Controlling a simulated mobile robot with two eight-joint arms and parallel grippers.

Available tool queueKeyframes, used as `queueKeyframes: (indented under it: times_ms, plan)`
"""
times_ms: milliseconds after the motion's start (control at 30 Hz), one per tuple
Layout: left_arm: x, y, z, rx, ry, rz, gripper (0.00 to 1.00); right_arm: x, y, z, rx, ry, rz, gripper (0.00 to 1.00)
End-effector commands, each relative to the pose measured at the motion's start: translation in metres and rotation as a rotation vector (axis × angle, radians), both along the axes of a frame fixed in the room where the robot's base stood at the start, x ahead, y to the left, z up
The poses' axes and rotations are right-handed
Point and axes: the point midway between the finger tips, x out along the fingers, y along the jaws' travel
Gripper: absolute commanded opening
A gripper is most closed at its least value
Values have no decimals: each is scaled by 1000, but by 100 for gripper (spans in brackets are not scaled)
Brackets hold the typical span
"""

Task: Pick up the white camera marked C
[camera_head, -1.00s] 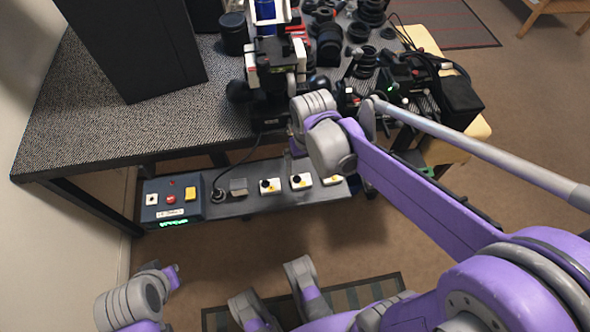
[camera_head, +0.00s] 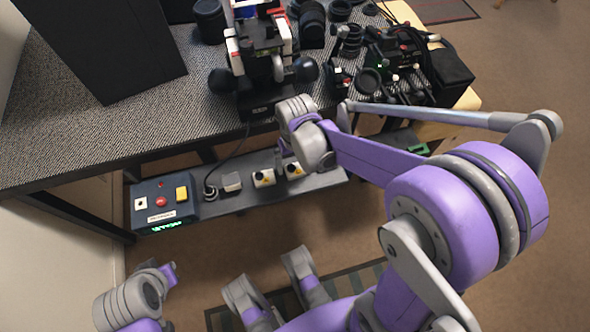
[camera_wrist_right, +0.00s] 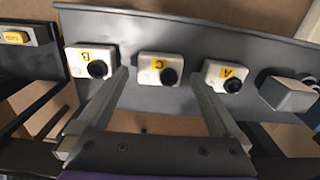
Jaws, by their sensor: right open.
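The white camera marked C (camera_wrist_right: 160,68) sits in the middle of the shelf row in the right wrist view, with a yellow label and a black lens. It also shows in the head view (camera_head: 294,170), partly beside my gripper. My right gripper (camera_wrist_right: 158,80) is open and empty, one finger on each side of camera C in the picture; contact cannot be told. In the head view my right gripper (camera_head: 283,163) is small and partly hidden by its wrist. White cameras B (camera_wrist_right: 92,60) and A (camera_wrist_right: 224,76) stand on either side.
The grey shelf (camera_head: 232,204) runs below the dark table (camera_head: 110,135). A grey block (camera_wrist_right: 288,94) stands beside camera A. A control box (camera_head: 163,207) with buttons is at the shelf's left end. Lenses and other gear crowd the table above.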

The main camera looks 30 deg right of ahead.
Motion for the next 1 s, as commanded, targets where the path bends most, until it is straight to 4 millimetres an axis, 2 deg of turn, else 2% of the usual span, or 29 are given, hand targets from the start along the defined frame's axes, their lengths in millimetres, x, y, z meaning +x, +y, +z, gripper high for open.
queueKeyframes:
  times_ms: [33,100,367,467,833,867,1000]
  plan:
    - [0,0,-5,0,2,0,0,0,0,-9,0,1,0,100]
    - [1,0,-7,0,2,0,0,0,0,-15,0,0,0,100]
    - [1,0,-7,0,2,0,0,0,0,-17,0,0,0,100]
    - [1,0,-7,0,2,0,0,0,0,-17,0,0,0,86]
    - [1,0,-7,0,2,0,0,0,0,-17,0,0,0,19]
    - [1,0,-7,0,2,0,0,0,0,-17,0,0,0,16]
    - [1,0,-7,0,2,0,0,0,0,-17,0,0,0,16]
